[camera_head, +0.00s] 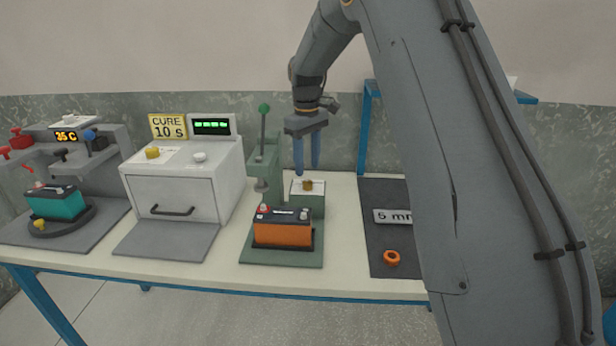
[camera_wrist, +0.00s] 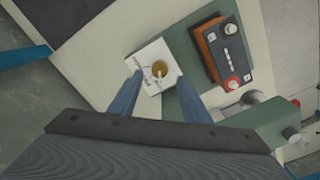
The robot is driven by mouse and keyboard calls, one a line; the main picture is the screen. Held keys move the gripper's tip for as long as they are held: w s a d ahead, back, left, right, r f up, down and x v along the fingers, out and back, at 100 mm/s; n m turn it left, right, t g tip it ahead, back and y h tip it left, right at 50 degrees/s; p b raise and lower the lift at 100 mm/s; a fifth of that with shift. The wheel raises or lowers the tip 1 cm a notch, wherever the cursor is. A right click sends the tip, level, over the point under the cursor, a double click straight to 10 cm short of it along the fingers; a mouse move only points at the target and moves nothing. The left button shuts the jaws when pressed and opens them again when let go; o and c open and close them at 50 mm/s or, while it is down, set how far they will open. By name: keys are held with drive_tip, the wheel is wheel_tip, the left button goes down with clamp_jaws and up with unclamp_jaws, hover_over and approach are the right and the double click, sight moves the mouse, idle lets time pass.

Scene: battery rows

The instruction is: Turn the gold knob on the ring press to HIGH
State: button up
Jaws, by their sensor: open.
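The green ring press (camera_head: 266,160) stands mid-table with a green-topped lever. The gold knob (camera_head: 308,185) sits on a white dial plate on the press's low block (camera_head: 310,203). The knob (camera_wrist: 159,69) also shows in the wrist view, with a mark I cannot read clearly. My gripper (camera_head: 307,172) points down just above the knob. Its two blue fingers are open, and in the wrist view (camera_wrist: 152,85) they frame the near side of the dial plate. The fingers look apart from the knob. An orange battery (camera_head: 283,228) stands on the press's green base.
A white curing oven (camera_head: 186,178) with its own gold knob stands left of the press. Further left, a teal battery (camera_head: 56,202) sits on a round stand. A dark mat (camera_head: 385,235) with a "5 mm" label and an orange ring (camera_head: 391,257) lies right, partly behind my arm.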

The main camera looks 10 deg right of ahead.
sight(308, 181)
drive_tip(key=shift+f+p, duration=0.55)
drive_tip(key=shift+f, duration=2.25)
drive_tip(key=c, duration=1)
drive_tip(key=shift+c, duration=0.2)
drive_tip(key=shift+m, duration=0.3)
drive_tip(key=m, duration=0.3)
drive_tip(key=shift+r+m, duration=0.1)
drive_tip(key=shift+m, duration=0.3)
drive_tip(key=m, duration=0.4)
drive_tip(key=shift+w, duration=0.1)
drive_tip(key=m, duration=0.5)
drive_tip(key=shift+b, duration=0.3)
drive_tip(key=shift+m, duration=2.2)
